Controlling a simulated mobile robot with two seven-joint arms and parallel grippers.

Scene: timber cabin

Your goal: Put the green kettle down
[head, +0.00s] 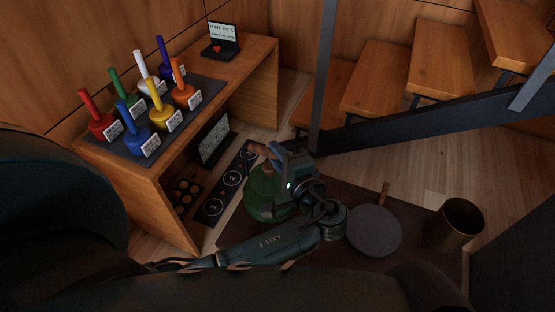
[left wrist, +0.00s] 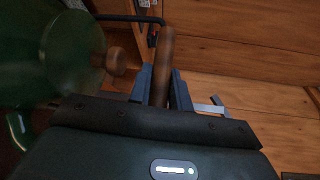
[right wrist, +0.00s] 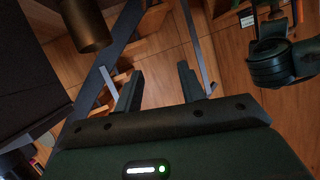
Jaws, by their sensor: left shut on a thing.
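The green kettle (head: 262,196) is in the middle of the head view, partly hidden by my left gripper and forearm. My left gripper (head: 277,155) is shut on its wooden handle, which runs between the fingers in the left wrist view (left wrist: 163,60). The kettle's green body (left wrist: 40,55) and lid with a wooden knob (left wrist: 116,60) show left of the fingers there. I cannot tell whether the kettle's base touches anything. My right gripper (right wrist: 160,85) is open and empty in its wrist view, and is not seen in the head view.
A black panel with numbered circles (head: 213,208) lies left of the kettle, by the wooden desk (head: 258,62). Several coloured bottle-like things with labels stand on the desk. A round grey pan (head: 374,231) and a brass pot (head: 457,222) stand right, near dark stair rails (head: 400,132).

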